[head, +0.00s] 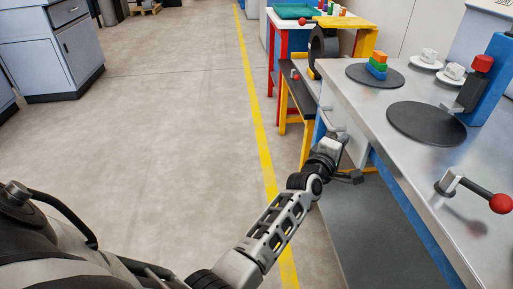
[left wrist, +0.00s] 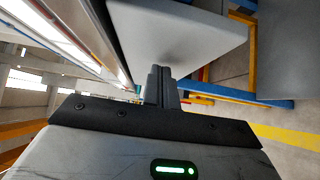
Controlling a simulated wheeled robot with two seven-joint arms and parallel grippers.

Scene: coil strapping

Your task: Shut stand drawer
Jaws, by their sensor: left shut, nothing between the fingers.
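The metal-topped stand (head: 425,165) runs along the right of the head view. A pale grey panel, which looks like the drawer (head: 357,140), shows under its top edge, partly hidden by my arm. A large pale grey panel (left wrist: 180,35) fills the upper middle of the left wrist view, just beyond my fingers. My left gripper (head: 342,137) is at the stand's left side, by that panel. Its fingers (left wrist: 160,86) are shut together and empty; I cannot tell if they touch the panel. How far the drawer stands out is hidden. My right gripper is out of view.
On the stand lie dark round mats (head: 427,123), a stack of coloured blocks (head: 377,65), white cups (head: 453,71) and a red-knobbed lever (head: 500,203). A yellow-framed table (head: 345,22) stands behind. A grey lower shelf (head: 375,230) sits below. The floor (head: 160,130) at left is clear.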

